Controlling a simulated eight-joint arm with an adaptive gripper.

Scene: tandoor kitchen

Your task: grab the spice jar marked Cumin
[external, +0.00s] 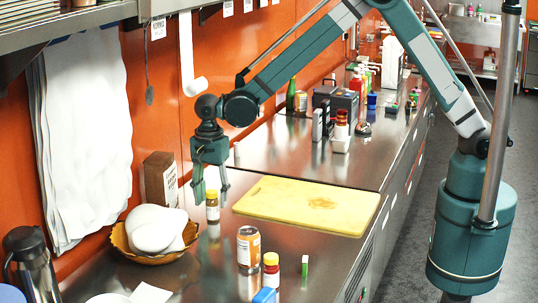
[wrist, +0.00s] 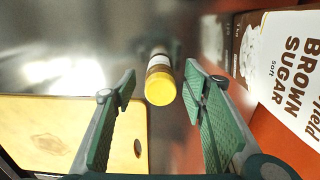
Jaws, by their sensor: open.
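A small spice jar with a yellow lid (external: 212,206) stands on the steel counter in the external view, left of the yellow cutting board. In the wrist view the same jar (wrist: 160,84) shows its yellow lid and part of a pale label, whose words I cannot read. My gripper (external: 209,194) is open above the counter, with its fingers pointing down at this jar. In the wrist view the jar lies between the two green fingers of my gripper (wrist: 160,90), apart from both.
A brown sugar box (external: 160,180) stands behind left of the jar, and close on the right in the wrist view (wrist: 285,62). A basket of dough (external: 157,254), a can (external: 248,250) and a yellow cutting board (external: 345,222) are nearby. A dark flask (external: 30,262) stands front left.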

